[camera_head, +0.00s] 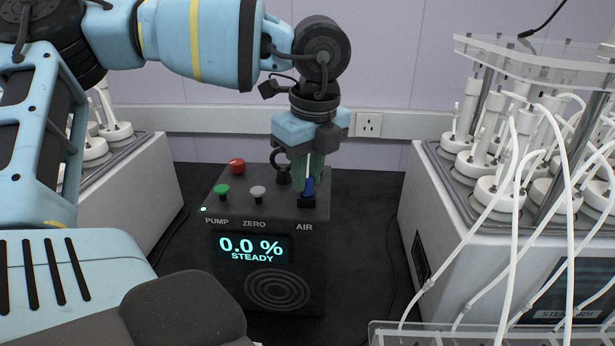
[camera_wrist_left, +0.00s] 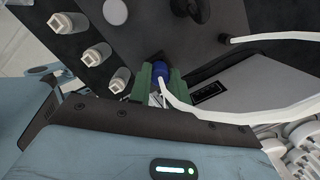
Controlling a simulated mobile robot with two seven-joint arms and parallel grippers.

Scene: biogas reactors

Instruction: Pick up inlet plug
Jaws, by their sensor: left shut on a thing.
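The inlet plug (camera_head: 309,187) is a small blue piece with a white tube. In the head view it stands just above or in the black AIR socket (camera_head: 307,202) on top of the dark meter box (camera_head: 268,274); I cannot tell if it is still seated. My left gripper (camera_head: 307,172) points down over it, its green fingers shut on the plug. In the left wrist view the blue plug (camera_wrist_left: 160,70) sits between the green fingers (camera_wrist_left: 161,76), with the white tube leaving to the right. My right gripper is not in view.
The box carries a red knob (camera_head: 237,165), a green button (camera_head: 222,189) and a grey button (camera_head: 257,192); its screen reads 0.0 % STEADY. Reactor units stand left (camera_head: 120,185) and right (camera_head: 440,200). White tubes (camera_head: 514,230) hang before the right one. A clear rack edge lies lower right.

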